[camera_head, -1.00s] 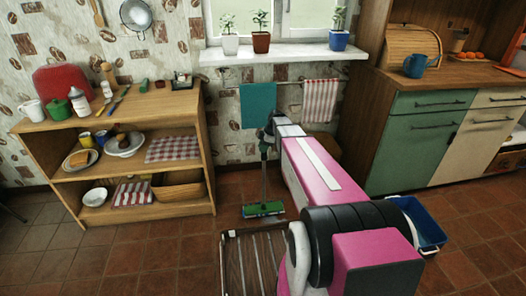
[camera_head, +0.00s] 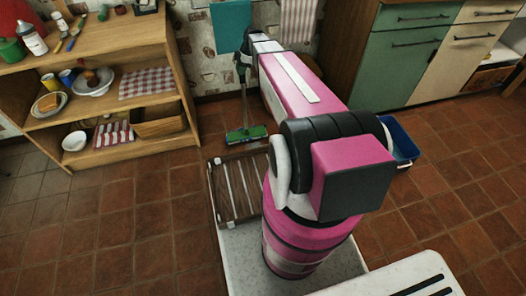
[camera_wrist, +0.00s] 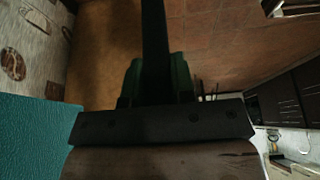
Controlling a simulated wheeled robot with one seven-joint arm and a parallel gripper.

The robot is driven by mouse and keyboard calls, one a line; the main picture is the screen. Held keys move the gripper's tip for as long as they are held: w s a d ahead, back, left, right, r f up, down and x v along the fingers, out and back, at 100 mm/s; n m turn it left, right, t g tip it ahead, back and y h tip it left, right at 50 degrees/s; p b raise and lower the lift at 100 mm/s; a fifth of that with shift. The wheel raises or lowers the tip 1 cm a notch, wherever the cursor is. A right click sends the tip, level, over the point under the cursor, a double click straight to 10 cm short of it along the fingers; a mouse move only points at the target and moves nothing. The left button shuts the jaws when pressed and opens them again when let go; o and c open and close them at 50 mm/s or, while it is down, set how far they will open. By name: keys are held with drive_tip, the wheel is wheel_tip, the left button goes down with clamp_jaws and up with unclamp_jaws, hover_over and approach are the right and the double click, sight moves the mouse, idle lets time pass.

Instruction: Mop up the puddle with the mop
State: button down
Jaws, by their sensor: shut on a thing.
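The mop has a flat green head (camera_head: 246,133), which is low at the floor to the right of the wooden shelf. Its thin dark handle rises from the head to my gripper (camera_head: 243,67). In the wrist view the dark handle (camera_wrist: 155,35) runs between the two green fingers of my gripper (camera_wrist: 156,80), which are shut on it. My arm hides part of the floor behind it. I cannot make out a puddle in either view.
A wooden shelf (camera_head: 185,85) with dishes stands at the left. A blue bucket (camera_head: 405,150) is partly hidden behind my arm. A teal towel (camera_head: 231,25) hangs near my gripper. Green and cream cabinets stand at the back right. Tiled floor is clear at right.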

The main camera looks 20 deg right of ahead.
drive_tip(key=shift+s+d, duration=0.1)
drive_tip(key=s+d+f, duration=0.3)
drive_tip(key=s+d, duration=0.1)
drive_tip(key=d, duration=0.2)
drive_tip(key=shift+d+f, duration=0.3)
drive_tip(key=shift+f, duration=0.05)
idle(0.4)
drive_tip(key=shift+f, duration=0.3)
idle(0.9)
drive_tip(key=s, duration=1.1)
drive_tip(key=w+r, duration=0.3)
drive_tip(key=w, duration=0.7)
drive_tip(key=shift+w+r, duration=0.3)
drive_tip(key=shift+r, duration=0.05)
idle(0.4)
idle(0.7)
